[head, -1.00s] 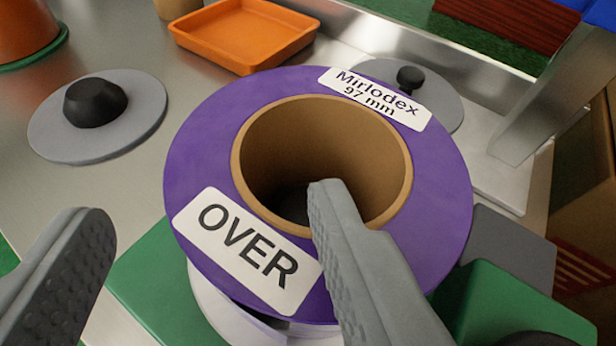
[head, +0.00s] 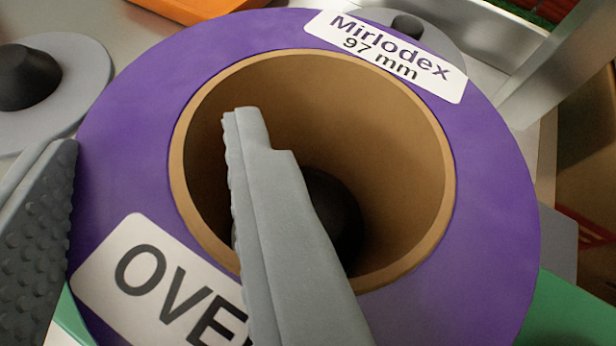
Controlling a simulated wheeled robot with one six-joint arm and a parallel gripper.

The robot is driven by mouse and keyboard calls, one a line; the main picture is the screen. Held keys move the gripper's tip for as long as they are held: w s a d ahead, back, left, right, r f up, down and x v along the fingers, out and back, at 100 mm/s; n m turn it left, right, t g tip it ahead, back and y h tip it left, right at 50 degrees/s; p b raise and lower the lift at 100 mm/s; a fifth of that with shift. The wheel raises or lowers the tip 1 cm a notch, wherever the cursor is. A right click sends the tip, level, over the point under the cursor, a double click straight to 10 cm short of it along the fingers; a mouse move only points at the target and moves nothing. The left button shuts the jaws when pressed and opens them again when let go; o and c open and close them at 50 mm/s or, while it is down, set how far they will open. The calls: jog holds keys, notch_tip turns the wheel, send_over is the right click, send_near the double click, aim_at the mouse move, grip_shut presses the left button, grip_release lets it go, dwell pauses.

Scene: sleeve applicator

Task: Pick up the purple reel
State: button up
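The purple reel (head: 498,205) fills most of the view, with its flange facing up. It has a brown tubular core (head: 400,150), a label "Mirlodex 97 mm" at the top, and a second label, partly hidden, of which "OVE" shows. My gripper (head: 152,128) is open over the reel's left side. Its right finger is over or inside the core opening, apart from the core's left wall. Its left finger is by the flange's outer left edge; whether it touches is unclear. A black knob (head: 337,215) shows down inside the core.
A grey disc with a black knob (head: 28,78) lies at the upper left. Another grey disc with a knob (head: 407,28) is partly hidden behind the reel. An orange tray (head: 200,8) is at the top edge. A grey metal post (head: 550,65) stands at upper right.

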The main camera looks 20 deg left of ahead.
jog(key=shift+s+f, duration=0.1)
grip_shut()
jog(key=shift+f, duration=0.1)
